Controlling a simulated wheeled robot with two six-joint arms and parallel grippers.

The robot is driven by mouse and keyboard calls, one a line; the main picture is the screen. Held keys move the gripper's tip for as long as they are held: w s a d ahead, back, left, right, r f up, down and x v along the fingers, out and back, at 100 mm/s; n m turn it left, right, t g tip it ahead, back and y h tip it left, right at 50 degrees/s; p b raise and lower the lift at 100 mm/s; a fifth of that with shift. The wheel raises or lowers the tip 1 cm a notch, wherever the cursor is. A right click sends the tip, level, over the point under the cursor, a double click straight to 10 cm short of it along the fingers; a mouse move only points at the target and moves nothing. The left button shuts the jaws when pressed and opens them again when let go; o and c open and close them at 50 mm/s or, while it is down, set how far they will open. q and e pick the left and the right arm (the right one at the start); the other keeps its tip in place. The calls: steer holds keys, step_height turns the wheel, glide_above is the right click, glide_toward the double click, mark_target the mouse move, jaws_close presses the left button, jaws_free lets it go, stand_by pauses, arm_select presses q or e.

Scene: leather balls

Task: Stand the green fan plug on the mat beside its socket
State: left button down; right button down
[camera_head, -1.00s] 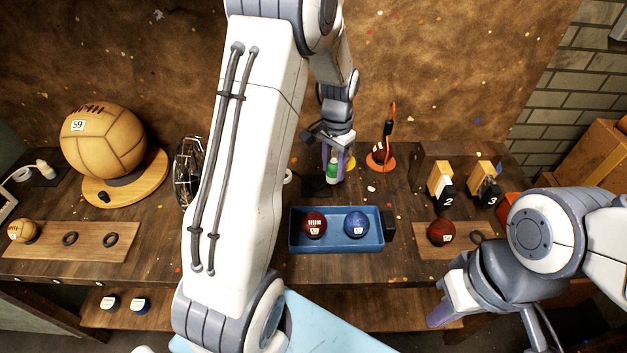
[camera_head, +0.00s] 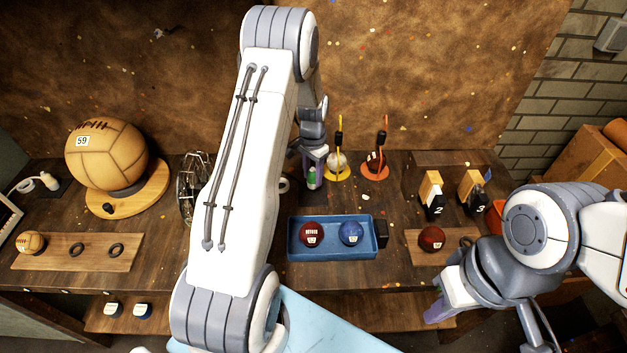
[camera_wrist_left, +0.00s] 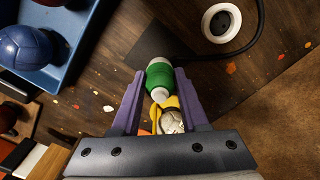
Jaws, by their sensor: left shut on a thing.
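My left gripper (camera_head: 312,174) is shut on the green fan plug (camera_head: 312,179). In the left wrist view, the plug (camera_wrist_left: 160,77) sits between the purple fingers (camera_wrist_left: 159,88), with its white end towards the palm. The dark square mat (camera_wrist_left: 158,43) lies just past the plug, whose far end overlaps the mat's edge in that view. I cannot tell whether the plug touches it. The round white socket (camera_wrist_left: 221,22) is beside the mat; it is partly hidden by my arm in the head view (camera_head: 284,184). My right gripper (camera_head: 440,306) is low at the right; its jaw opening is unclear.
A yellow stand (camera_head: 337,174) and an orange stand (camera_head: 375,172) are right of the plug. A blue tray (camera_head: 332,255) with red and blue balls lies in front. The fan (camera_head: 192,188) stands left of my arm. A black cable (camera_wrist_left: 236,52) runs past the socket.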

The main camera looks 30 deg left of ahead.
mark_target(313, 183)
arm_select(q)
step_height(313, 183, down, 2)
steer(key=shift+f+p, duration=0.25)
steer(key=shift+p, duration=0.25)
steer(key=shift+f, duration=0.4)
steer(key=shift+f, duration=0.1)
steer(key=shift+f, duration=0.1)
steer(key=shift+c, duration=2.1)
jaws_free()
